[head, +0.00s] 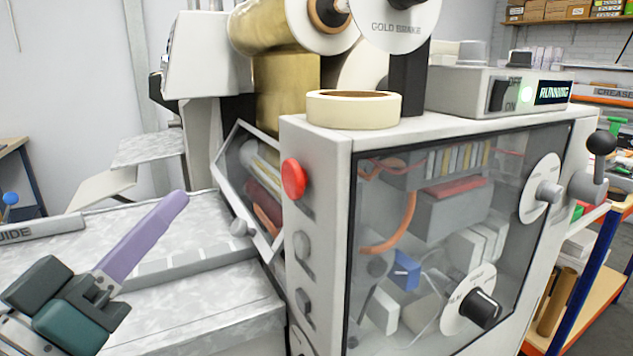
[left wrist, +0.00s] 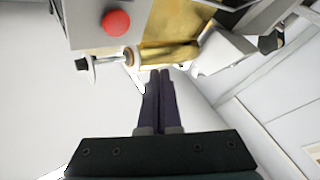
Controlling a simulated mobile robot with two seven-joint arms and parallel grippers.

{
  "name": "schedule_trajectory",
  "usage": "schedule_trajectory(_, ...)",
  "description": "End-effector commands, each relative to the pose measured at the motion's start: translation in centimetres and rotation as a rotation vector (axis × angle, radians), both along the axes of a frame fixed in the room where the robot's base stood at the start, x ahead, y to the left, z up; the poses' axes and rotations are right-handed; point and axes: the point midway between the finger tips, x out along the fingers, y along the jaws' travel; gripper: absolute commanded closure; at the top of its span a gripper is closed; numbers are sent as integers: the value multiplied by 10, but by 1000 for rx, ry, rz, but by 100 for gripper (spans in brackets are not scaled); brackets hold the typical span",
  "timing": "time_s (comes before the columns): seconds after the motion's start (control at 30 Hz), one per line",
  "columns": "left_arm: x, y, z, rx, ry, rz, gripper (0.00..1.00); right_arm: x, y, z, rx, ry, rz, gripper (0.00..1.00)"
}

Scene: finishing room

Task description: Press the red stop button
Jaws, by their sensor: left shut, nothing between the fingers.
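The red stop button (head: 293,179) is a round red cap on the narrow left end face of the grey machine cabinet, above several grey knobs. In the left wrist view the red button (left wrist: 116,22) shows near the top, left of the fingers. My left gripper (head: 178,199) has long purple fingers, shut together and empty. In the head view its tips are left of the button and slightly lower, with a gap between them. In the left wrist view the left gripper (left wrist: 159,73) points toward the gold foil roll, apart from the button. My right gripper is not in view.
The cabinet (head: 316,140) has a clear window and carries a cream tape roll (head: 353,109). A control box (head: 497,92) on top reads RUNNING. A hinged clear guard (head: 249,190) stands left of the button. The flat metal bed (head: 200,300) lies below my left gripper.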

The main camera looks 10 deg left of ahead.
Motion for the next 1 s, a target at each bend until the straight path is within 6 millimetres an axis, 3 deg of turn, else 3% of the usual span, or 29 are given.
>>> schedule_trajectory(0.17,5,-7,-2,-2,1,0,100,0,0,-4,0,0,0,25)
schedule_trajectory(0.7,43,-64,-2,0,0,1,100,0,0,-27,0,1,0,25)
schedule_trajectory(1.0,49,-73,0,1,1,0,100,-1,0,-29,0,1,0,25)
